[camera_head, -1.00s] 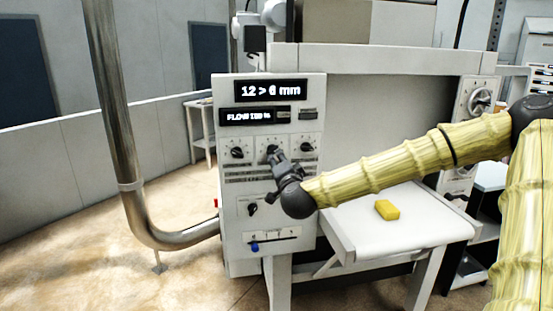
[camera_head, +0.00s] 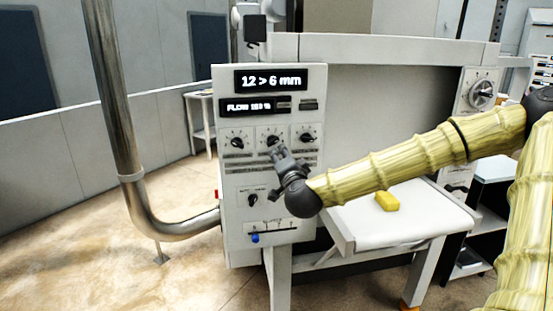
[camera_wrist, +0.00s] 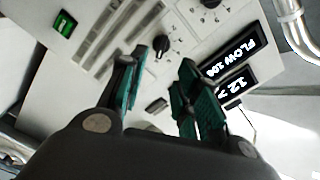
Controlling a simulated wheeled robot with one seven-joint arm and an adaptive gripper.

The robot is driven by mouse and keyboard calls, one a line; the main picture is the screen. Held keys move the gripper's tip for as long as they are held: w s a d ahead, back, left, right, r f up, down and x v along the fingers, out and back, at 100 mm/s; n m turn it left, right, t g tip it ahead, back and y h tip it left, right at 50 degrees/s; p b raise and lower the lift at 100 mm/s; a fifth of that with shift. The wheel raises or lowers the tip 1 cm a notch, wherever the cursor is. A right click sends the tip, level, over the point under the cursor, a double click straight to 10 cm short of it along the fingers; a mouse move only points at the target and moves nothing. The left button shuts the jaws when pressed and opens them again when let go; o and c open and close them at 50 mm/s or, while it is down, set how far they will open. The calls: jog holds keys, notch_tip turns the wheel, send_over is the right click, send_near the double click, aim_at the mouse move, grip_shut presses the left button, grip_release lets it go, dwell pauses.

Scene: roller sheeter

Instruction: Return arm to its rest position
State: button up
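My yellow-green arm (camera_head: 400,166) reaches in from the right across the front of the machine. My gripper (camera_head: 276,156) is in front of the control panel (camera_head: 232,180), just below the middle knob (camera_head: 272,139) of the upper row. In the wrist view my gripper (camera_wrist: 156,88) has its two teal-padded fingers apart, with nothing between them. A black knob (camera_wrist: 161,44) shows beyond the fingertips, and I cannot tell whether a finger touches it. The panel displays (camera_head: 270,80) read "12 > 6 mm" and a flow value.
A white table (camera_head: 390,222) with a yellow block (camera_head: 387,201) lies below my forearm. A metal pipe (camera_head: 112,110) stands at the left. A blue-tipped slider (camera_head: 255,238) is low on the panel. Open floor lies at the lower left.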

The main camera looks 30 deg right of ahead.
jog(key=shift+f, duration=0.1)
jog(key=s+a+f+n+g+y, duration=0.25)
jog(key=a+f, duration=0.35)
jog(key=f, duration=0.5)
jog(key=s+a+f+n+g+y, duration=0.2)
jog(key=s+a+f+n, duration=0.25)
jog(key=f, duration=0.75)
jog(key=s+a+f+n+g+y, duration=0.25)
jog(key=a+f, duration=0.35)
jog(key=f, duration=0.5)
jog(key=s+a+f+n+g, duration=0.2)
jog(key=s+f+g, duration=0.1)
jog(key=s+f, duration=0.4)
jog(key=s+a+f+n+g, duration=0.2)
jog(key=s+f, duration=0.6)
jog(key=s, duration=0.6)
jog(key=s+a+f+n+g, duration=0.2)
jog(key=s+f, duration=0.5)
jog(key=s, duration=0.4)
jog(key=a+g, duration=0.1)
jog(key=g, duration=0.1)
jog(key=shift+s+a+f+n+g, duration=0.15)
jog(key=shift+a+f+n+g, duration=0.1)
jog(key=shift+f+n+g, duration=0.1)
